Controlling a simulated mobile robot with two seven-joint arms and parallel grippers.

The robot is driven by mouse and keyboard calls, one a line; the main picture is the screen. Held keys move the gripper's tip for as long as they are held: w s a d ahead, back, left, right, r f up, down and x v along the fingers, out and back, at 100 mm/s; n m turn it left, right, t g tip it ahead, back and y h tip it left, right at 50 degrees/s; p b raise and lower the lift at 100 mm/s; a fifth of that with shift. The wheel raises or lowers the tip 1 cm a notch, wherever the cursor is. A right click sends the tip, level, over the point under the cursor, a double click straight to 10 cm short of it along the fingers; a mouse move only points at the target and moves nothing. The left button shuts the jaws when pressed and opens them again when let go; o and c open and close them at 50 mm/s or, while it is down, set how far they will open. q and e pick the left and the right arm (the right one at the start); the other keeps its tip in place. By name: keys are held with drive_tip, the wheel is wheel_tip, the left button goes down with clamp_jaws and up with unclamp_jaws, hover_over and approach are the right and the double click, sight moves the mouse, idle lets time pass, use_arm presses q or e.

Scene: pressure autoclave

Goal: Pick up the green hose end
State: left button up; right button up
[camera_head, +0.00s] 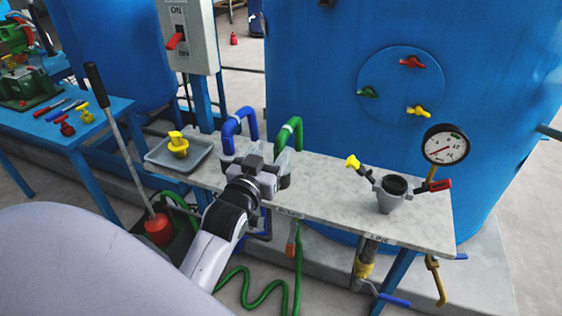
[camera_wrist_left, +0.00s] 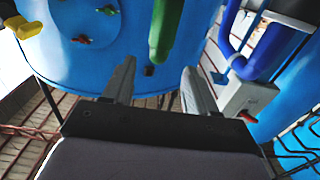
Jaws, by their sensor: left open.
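A green hose end (camera_head: 291,128) arches above the grey bench top, just beyond my left gripper (camera_head: 270,162). In the left wrist view the green hose (camera_wrist_left: 165,30) hangs down from the top edge, ahead of the gap between the fingers. My left gripper also shows in the left wrist view (camera_wrist_left: 158,76), open with nothing between its fingers. In the head view, the gripper hides part of the bench and may hide the hose's lower part. I cannot tell whether a finger touches the hose. My right gripper is in neither view.
A blue hose (camera_head: 236,128) arches left of the green one. A grey tray (camera_head: 152,157) with a yellow fitting stands at the bench's left end. A grey fitting (camera_head: 391,196) and a pressure gauge (camera_head: 445,145) stand to the right. The blue tank (camera_head: 320,85) rises behind.

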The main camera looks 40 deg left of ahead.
sight(278, 145)
use_arm(q)
drive_tip(key=shift+x, duration=2.95)
drive_tip(key=shift+d, duration=0.15)
clamp_jaws()
